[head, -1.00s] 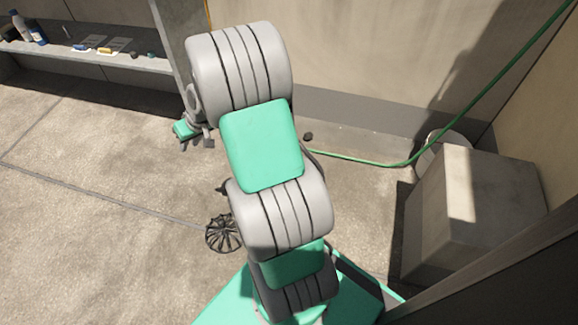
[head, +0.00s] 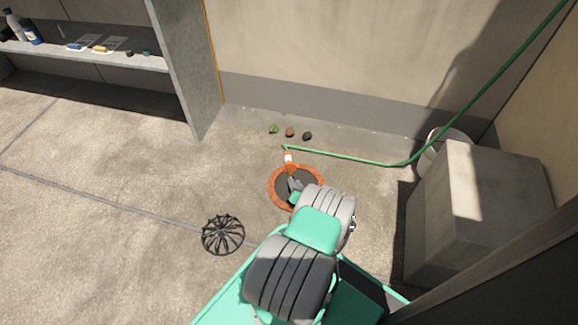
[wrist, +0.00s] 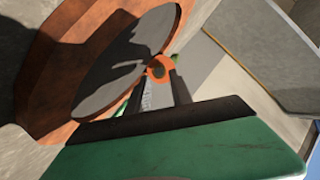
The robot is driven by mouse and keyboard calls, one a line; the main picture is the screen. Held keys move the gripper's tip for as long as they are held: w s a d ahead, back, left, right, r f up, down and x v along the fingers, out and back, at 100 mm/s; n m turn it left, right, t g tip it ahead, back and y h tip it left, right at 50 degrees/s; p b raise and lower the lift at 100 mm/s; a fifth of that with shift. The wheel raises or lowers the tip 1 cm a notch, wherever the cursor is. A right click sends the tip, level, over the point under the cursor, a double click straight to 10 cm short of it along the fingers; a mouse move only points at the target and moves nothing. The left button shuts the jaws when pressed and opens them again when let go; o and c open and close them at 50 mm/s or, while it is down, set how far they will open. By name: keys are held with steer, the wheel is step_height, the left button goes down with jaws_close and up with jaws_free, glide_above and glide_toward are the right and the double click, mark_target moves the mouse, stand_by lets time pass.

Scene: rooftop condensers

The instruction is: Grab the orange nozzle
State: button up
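The orange nozzle (head: 288,157) is small, with a pale band, at the near end of the green hose, just beyond a round terracotta-rimmed piece with a dark centre (head: 271,188). My gripper (head: 294,182) is over the round piece, on the near side of the nozzle. In the wrist view its two dark fingers (wrist: 158,86) stand apart, with a pale strip between them. I cannot tell whether they touch the nozzle.
The green hose (head: 350,159) runs right toward a pale bucket (head: 452,139) behind a concrete block (head: 470,215). Several small lumps (head: 290,132) lie near the wall. A black wire dome (head: 223,235) lies left of my base. A shelf (head: 90,55) holds bottles. Floor at left is clear.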

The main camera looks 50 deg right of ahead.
mark_target(289, 167)
steer(key=b+x, duration=0.1)
steer(key=x, duration=0.1)
steer(key=b+x, duration=0.2)
steer(key=x, duration=0.1)
steer(key=shift+w+d+f, duration=0.1)
steer(key=shift+w+f, duration=0.05)
steer(key=shift+f, duration=0.15)
steer(key=shift+w+d, duration=0.1)
steer(key=shift+r, duration=0.1)
jaws_close()
